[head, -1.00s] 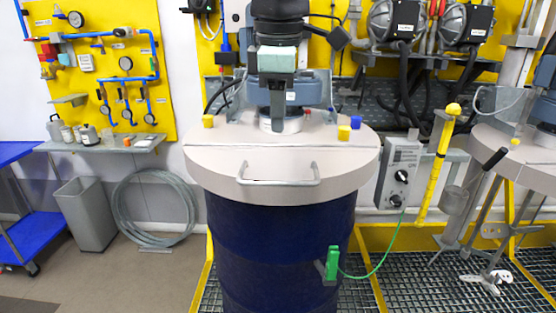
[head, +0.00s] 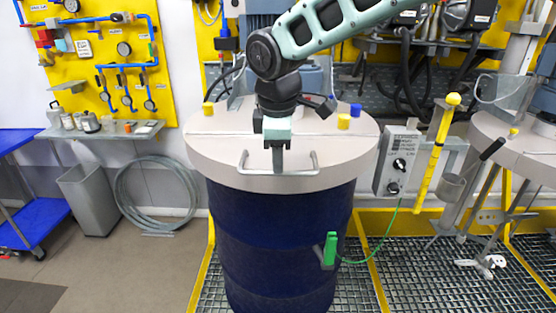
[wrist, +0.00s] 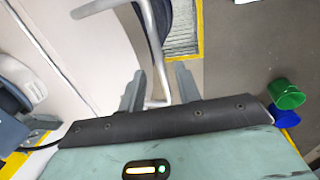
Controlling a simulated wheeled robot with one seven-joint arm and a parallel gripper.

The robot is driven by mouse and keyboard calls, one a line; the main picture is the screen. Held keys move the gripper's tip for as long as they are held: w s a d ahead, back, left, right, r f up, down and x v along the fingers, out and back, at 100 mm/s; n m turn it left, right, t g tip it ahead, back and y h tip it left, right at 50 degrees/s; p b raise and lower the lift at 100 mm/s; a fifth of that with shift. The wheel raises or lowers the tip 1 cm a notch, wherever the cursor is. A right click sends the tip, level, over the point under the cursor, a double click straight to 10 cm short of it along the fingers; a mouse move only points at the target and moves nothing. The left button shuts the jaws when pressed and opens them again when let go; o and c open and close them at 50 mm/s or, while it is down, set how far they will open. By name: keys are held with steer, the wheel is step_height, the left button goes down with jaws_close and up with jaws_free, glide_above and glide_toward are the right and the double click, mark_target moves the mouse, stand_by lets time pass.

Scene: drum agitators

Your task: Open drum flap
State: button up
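The drum (head: 275,240) is dark blue with a pale round lid. The flap (head: 225,170) is the front part of the lid, beyond a straight seam. A grey bar handle (head: 302,173) is fixed along the flap's front edge, and it also shows in the wrist view (wrist: 158,60). My gripper (head: 278,170) is over the middle of the handle. In the wrist view my gripper (wrist: 160,88) has its two fingers spread apart, with the handle bar between them and a gap visible. The flap lies flat and closed on the drum.
A green clamp (head: 330,248) with a green cable hangs on the drum's right. A grey control box (head: 397,160) and a yellow pole (head: 437,155) stand to the right. A grey bin (head: 88,197) is at left. Clear floor lies at lower left.

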steer(key=shift+w+f, duration=0.15)
steer(key=shift+f, duration=0.55)
steer(key=shift+w+f, duration=0.1)
steer(key=shift+f, duration=0.6)
